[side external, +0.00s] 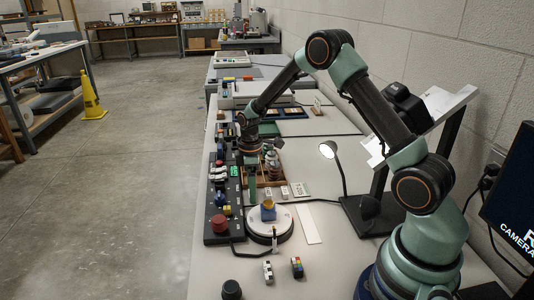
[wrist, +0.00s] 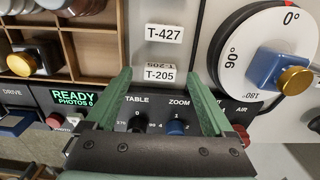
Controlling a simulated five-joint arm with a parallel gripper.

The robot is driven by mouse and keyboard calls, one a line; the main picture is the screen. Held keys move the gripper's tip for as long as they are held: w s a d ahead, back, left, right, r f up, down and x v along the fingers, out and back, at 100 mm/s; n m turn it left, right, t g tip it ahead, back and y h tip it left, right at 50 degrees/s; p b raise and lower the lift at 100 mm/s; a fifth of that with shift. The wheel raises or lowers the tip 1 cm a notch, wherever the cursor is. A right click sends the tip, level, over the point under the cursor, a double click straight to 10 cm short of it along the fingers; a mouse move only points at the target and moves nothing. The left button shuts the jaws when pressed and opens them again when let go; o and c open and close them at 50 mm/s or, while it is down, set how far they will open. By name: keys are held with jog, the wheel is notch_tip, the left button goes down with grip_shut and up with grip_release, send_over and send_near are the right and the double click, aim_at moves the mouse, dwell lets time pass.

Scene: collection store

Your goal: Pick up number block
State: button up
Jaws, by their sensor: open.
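Two white number blocks lie on the table. One, marked T-427 (wrist: 164,33), is higher in the wrist view. The other, marked T-205 (wrist: 159,76), is lower, with a second, inverted T-205 on its upper face. In the side external view, small white blocks (side external: 299,189) show beside the wooden tray, too small to read. My gripper (wrist: 158,74) is open and empty. In the wrist view its green fingertips lie left and right of T-205, with T-427 beyond them. In the side external view my gripper (side external: 252,192) points down above the control panel's right edge.
The black control panel (side external: 222,180) has knobs and buttons under my fingers. A wooden compartment tray (wrist: 80,45) is left. A white turntable (wrist: 242,65) carries a blue block with a gold knob (wrist: 282,72) at right.

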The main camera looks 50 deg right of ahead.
jog(key=shift+f, duration=0.6)
grip_shut()
jog(key=shift+r, duration=0.1)
